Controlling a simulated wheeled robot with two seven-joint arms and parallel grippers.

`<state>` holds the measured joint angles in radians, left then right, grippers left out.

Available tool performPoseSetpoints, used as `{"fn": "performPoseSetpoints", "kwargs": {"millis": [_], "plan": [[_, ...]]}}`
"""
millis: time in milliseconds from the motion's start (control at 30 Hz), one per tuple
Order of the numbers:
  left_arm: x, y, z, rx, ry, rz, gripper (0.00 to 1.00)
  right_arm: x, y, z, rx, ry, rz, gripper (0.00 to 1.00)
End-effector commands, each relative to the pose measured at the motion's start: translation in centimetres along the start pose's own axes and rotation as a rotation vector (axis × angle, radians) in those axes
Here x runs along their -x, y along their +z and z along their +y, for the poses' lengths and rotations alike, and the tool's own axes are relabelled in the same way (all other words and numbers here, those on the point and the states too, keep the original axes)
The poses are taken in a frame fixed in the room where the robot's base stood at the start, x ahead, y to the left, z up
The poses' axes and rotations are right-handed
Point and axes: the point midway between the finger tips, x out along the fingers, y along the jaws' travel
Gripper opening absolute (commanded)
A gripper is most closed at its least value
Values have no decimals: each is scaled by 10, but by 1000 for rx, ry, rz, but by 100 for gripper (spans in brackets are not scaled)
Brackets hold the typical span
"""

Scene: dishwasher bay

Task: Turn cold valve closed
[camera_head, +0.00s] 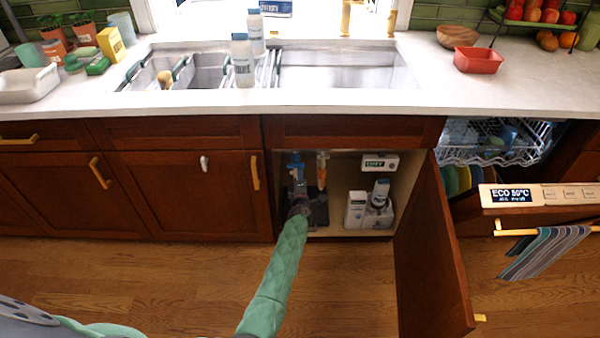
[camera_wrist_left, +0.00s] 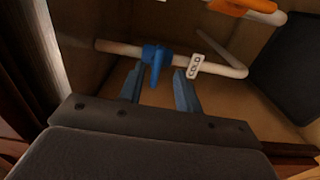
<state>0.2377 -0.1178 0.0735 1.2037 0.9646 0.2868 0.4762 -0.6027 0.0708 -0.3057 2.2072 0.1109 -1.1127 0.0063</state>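The cold valve, with a blue handle (camera_head: 296,164), is inside the open cabinet under the sink. In the left wrist view the blue handle (camera_wrist_left: 155,59) sits on a white horizontal pipe, its lever pointing down in the picture. My left gripper (camera_head: 297,188) reaches into the cabinet just in front of the valve. In the left wrist view its fingers (camera_wrist_left: 159,84) are apart, one on each side of the blue lever, with gaps visible; I see no clear contact. My right gripper is not in view.
An orange valve handle (camera_head: 322,172) is right of the blue one, also in the wrist view (camera_wrist_left: 240,6). A caddy with bottles (camera_head: 375,218) stands inside at the right. The cabinet door (camera_head: 432,250) stands open, near the open dishwasher (camera_head: 540,195). The counter edge (camera_head: 300,103) is above.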

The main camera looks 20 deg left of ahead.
Motion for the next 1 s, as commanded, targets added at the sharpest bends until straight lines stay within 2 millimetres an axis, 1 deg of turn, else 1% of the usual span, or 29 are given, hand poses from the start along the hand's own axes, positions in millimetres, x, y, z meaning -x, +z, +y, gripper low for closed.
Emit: {"fn": "performPoseSetpoints", "kwargs": {"millis": [33, 100, 300, 767, 900, 1000], "plan": [[7, 0, 0, 0, 0, 1, 34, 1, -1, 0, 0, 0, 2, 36], [15, 0, -1, 0, -1, 0, 34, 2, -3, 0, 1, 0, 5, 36], [27, -1, -1, -1, 0, 2, 34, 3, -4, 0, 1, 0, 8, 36], [28, -1, 0, -2, 0, 1, 34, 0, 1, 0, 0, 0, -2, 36], [28, -1, 0, -15, 0, 1, 34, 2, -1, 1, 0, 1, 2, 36], [28, 7, -4, -46, -20, -42, 34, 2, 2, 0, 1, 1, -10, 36]]}}
